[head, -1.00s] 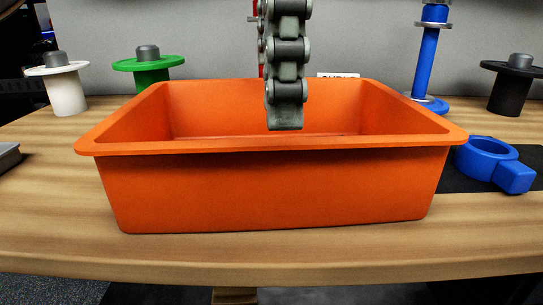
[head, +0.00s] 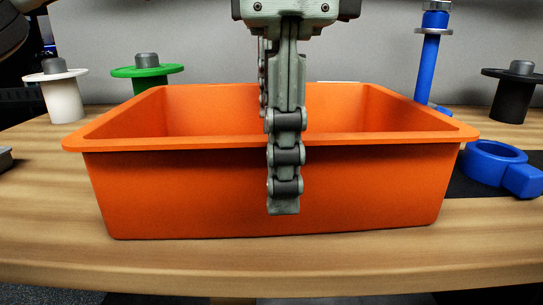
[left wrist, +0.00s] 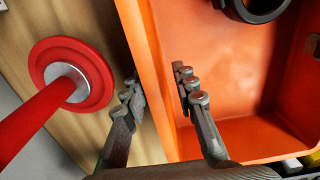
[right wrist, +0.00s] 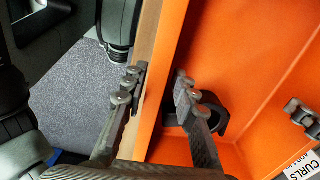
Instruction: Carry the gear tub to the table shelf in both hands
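The orange gear tub (head: 180,190) stands upright on a wooden table and fills the middle of the head view. A dark ring (right wrist: 213,124) lies inside it. My right gripper (right wrist: 157,85) is open at the tub's near wall, with one finger outside and one inside; its outer finger shows in front of the wall in the head view (head: 285,165). My left gripper (left wrist: 158,90) is open around the far wall in the left wrist view, one finger on each side. In the head view it is mostly hidden. I cannot make out the table shelf.
A blue collar (head: 495,165) is close by the tub's right end, with a blue post (head: 427,65) behind. White (head: 62,98), green (head: 147,70) and black (head: 512,98) spools stand around. A red spool (left wrist: 72,75) is beside the far wall. The table front is clear.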

